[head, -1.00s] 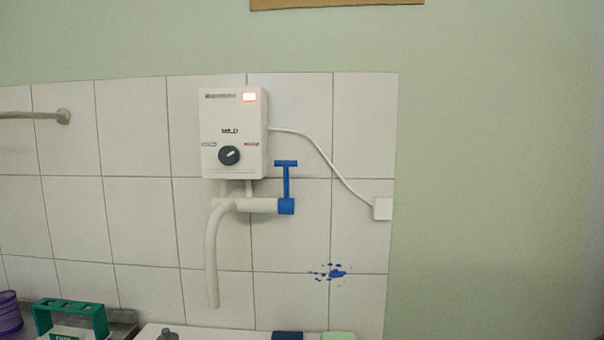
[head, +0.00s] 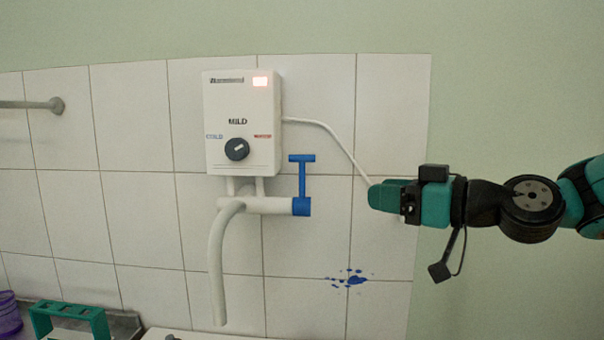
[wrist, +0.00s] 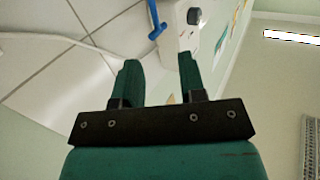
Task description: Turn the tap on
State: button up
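The tap is a white pipe with a curved spout (head: 217,262) under a white water heater (head: 242,122) on the tiled wall. Its blue handle (head: 302,185) stands upright with a short crossbar on top, at the right end of the pipe. My gripper (head: 372,197) is to the right of the handle, apart from it, and points left. In the wrist view the gripper (wrist: 160,68) has its two green fingers apart with nothing between them. The blue handle (wrist: 156,20) shows beyond the fingertips there, near the top. No water shows at the spout.
A white cable (head: 330,130) runs from the heater down behind my gripper. A grey rail (head: 30,104) is on the wall at left. A green holder (head: 70,313) and a purple container (head: 8,314) stand at lower left.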

jog(key=w+r, duration=0.1)
jog(key=w, duration=0.1)
jog(key=p, duration=0.7)
send_near(302, 197)
jog(key=shift+t, duration=0.3)
jog(key=w+a+r, duration=0.1)
jog(key=w+a, duration=0.1)
jog(key=w+a+r, duration=0.1)
jog(key=a, duration=0.1)
jog(key=w+a+r, duration=0.2)
jog(key=a, duration=0.1)
jog(key=shift+w+a, duration=0.1)
jog(key=shift+w, duration=0.2)
jog(key=shift+w+a+p, duration=0.35)
jog(key=shift+a, duration=0.15)
jog(key=shift+f, duration=0.1)
grip_shut()
